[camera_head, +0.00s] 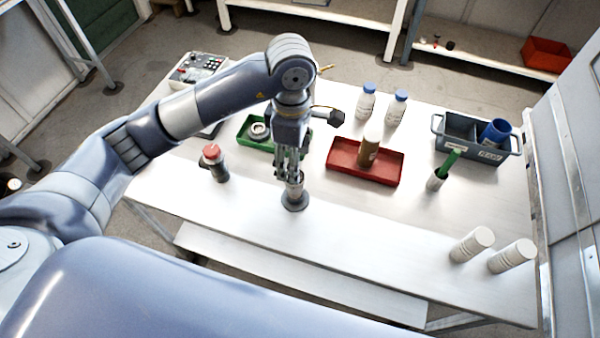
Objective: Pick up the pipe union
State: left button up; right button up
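My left gripper (288,174) points down over the front middle of the table. Directly below its fingertips stands a metal fitting on a dark round base (295,200). The fingers overlap the fitting's top in this view, so I cannot tell whether they touch or hold it. A round grey metal piece with a hole (259,131) lies in the green tray (245,142), behind and left of the gripper. I cannot tell for sure which of these two pieces is the pipe union. My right gripper is not in view.
A red-topped cylinder (214,160) stands left of the gripper. A red tray (345,166) holds a brown bottle (369,150).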

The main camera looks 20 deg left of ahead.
aim_at(295, 186)
pick_arm(q)
jog(key=f, duration=0.1)
jog(key=s+f, duration=0.1)
jog(key=f+p, duration=0.1)
jog(key=f, duration=0.1)
jog(key=shift+s, duration=0.3)
jog(key=shift+w+f, duration=0.1)
jog(key=shift+f, duration=0.2)
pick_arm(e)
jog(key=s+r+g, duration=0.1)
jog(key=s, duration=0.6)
pick_arm(q)
jog(key=f+p, duration=0.2)
jog(key=f, duration=0.2)
jog(key=shift+d+f+p, duration=0.2)
jog(key=shift+d+p, duration=0.05)
jog(key=shift+p, duration=0.15)
jog(key=shift+f, duration=0.25)
jog(key=shift+w+f, duration=0.1)
jog(key=shift+w, duration=0.05)
jog(key=shift+c, duration=0.9)
jog(key=c, duration=1.1)
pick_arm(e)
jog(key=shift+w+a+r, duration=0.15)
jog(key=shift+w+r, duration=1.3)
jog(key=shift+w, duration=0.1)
